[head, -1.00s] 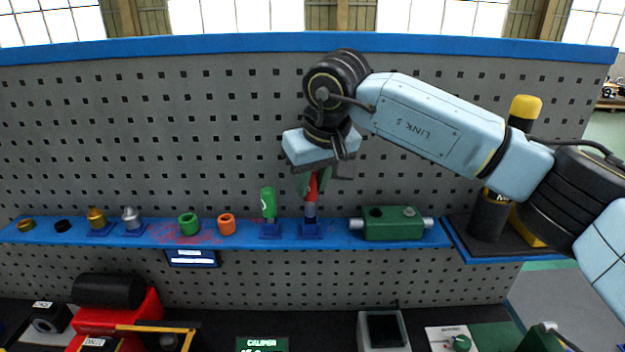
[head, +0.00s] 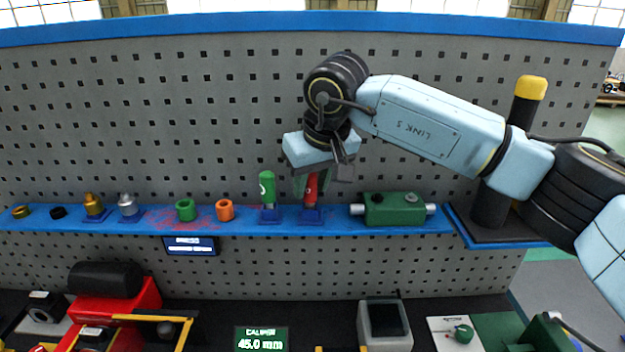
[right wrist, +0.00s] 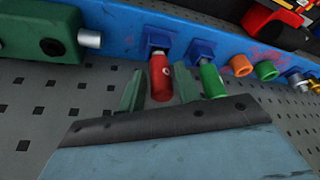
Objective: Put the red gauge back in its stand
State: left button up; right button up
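The red gauge (head: 311,187) stands upright in its blue stand (head: 311,216) on the shelf, just right of the green gauge. It also shows in the right wrist view (right wrist: 160,78), with its lower end in the blue stand (right wrist: 158,40). My right gripper (head: 313,180) is above the stand with its fingers around the gauge's upper part. In the right wrist view its green fingers are spread either side of the gauge, with a gap on the left finger's side; contact on the other side is unclear. My left gripper is not in view.
The green gauge (head: 267,187) in its own stand is close beside the right gripper's finger. A green block (head: 394,209) lies to the right. Green (head: 186,210) and orange (head: 225,210) rings stand left. A yellow-capped black post (head: 524,105) is behind my right arm.

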jog(key=shift+o, duration=1.3)
jog(key=shift+r, duration=0.15)
jog(key=shift+p+v, duration=1.1)
jog(key=shift+v, duration=1.3)
jog(key=shift+d, duration=0.1)
